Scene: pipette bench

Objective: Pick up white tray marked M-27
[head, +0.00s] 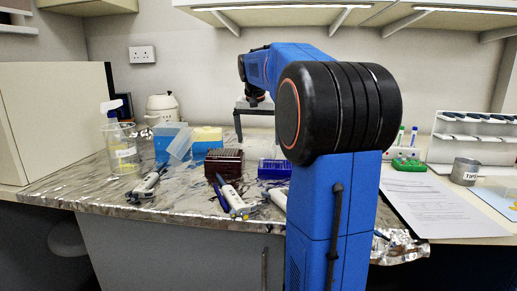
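My gripper (240,125) hangs over the back middle of the bench, left of my large arm joint. One dark finger shows, pointing down; the other is hidden behind my arm, so I cannot tell the opening. A pale area lies behind and below the gripper, but I cannot tell whether it is a tray. I cannot read any M-27 mark, and no white tray is clearly visible. Part of the bench is hidden behind my arm.
A dark red tube rack (224,165) and a blue rack (273,169) stand near the gripper. Pipettes lie in front. Papers (430,205) and a tin (465,172) are right.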

